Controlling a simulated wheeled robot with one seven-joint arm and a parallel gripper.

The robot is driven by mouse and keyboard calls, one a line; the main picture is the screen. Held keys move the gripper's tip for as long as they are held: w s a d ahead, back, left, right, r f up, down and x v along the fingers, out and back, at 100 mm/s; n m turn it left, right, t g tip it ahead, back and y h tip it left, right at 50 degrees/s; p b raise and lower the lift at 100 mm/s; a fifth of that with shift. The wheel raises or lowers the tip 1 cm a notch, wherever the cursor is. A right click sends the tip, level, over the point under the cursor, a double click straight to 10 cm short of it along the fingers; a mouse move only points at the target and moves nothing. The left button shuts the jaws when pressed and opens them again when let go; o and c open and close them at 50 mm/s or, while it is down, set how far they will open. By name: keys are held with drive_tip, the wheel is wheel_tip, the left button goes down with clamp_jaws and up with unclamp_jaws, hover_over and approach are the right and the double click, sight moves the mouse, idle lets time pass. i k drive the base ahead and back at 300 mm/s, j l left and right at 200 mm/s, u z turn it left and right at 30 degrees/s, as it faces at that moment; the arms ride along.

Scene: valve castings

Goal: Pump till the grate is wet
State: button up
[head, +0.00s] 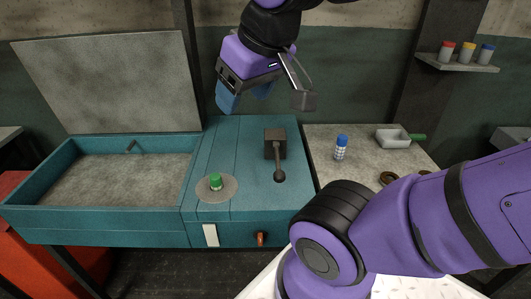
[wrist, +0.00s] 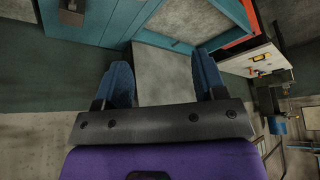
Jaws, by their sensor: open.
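A dark block with a lever ending in a round knob (head: 279,163) stands on the teal cabinet top; it looks like the pump. My gripper (head: 246,98) is open and empty, raised above the back of the cabinet, apart from the lever. Its blue fingers (wrist: 163,82) spread apart in the wrist view with nothing between them.
A blue-capped bottle (head: 341,148), a scoop with a green handle (head: 393,138) and dark rings (head: 388,178) lie on the grey bench at right. A shelf (head: 455,66) holds small capped jars. A raised grey panel (head: 110,80) stands behind the basin. A brown handle (head: 261,239) sticks out of the cabinet front.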

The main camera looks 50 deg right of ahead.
sight(280, 176)
drive_tip(key=k+z, duration=0.15)
drive_tip(key=z, duration=0.75)
